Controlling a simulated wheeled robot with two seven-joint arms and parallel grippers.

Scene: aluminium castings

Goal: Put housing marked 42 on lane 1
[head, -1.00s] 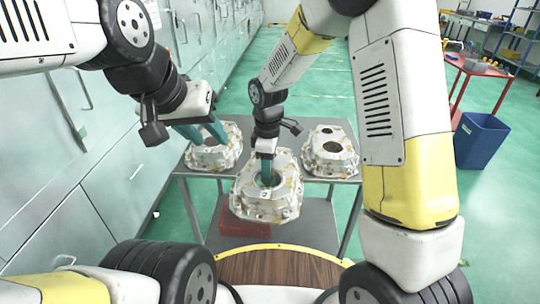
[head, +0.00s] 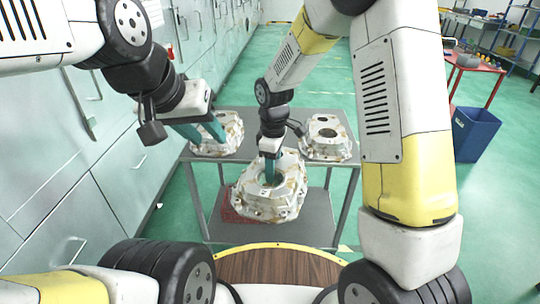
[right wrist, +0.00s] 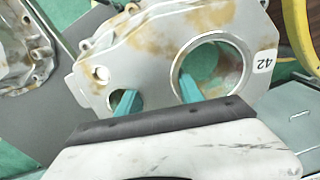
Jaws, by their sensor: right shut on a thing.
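My right gripper (head: 270,178) is shut on a grey, brown-stained housing marked 42 (head: 268,202) and holds it in front of the table. In the right wrist view, the housing (right wrist: 150,50) carries a white "42" label beside its large hole. One teal finger of the right gripper (right wrist: 158,92) shows in the large hole and the other in the small hole. My left gripper (head: 204,133) looks open, its fingers apart, close to a second housing (head: 230,130) at the table's left; contact cannot be told. No lane marking is readable.
A third housing (head: 326,138) stands on the right of the grey table (head: 345,165). A red item (head: 230,215) lies on its lower shelf. A blue bin (head: 475,134) and a red table (head: 476,66) stand at right. Grey cabinets (head: 120,150) line the left. Green floor lies between.

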